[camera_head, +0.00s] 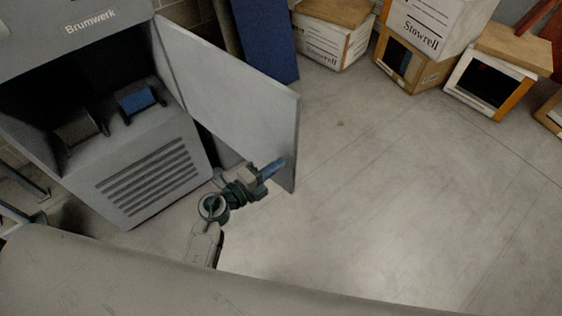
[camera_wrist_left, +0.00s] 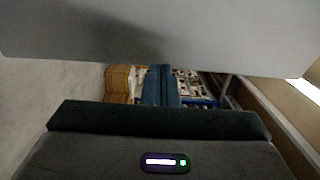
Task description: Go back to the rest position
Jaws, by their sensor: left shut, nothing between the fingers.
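My left gripper (camera_head: 272,168) is at the lower middle of the head view, in front of the lower part of an open grey cabinet door (camera_head: 235,92). Its fingers are shut with nothing held between them. In the left wrist view the gripper's dark body fills the bottom, and a broad pale panel (camera_wrist_left: 160,35) crosses the top, close to the camera. I cannot tell from the head view whether the fingers touch the door. My right gripper does not show.
The grey Brumwerk cabinet (camera_head: 150,190) stands open at left, with a black and a blue item (camera_head: 138,101) inside. A tall blue panel (camera_head: 265,40) is behind the door. Stowrell boxes (camera_head: 335,45) line the back right. The concrete floor (camera_head: 400,190) at right is clear.

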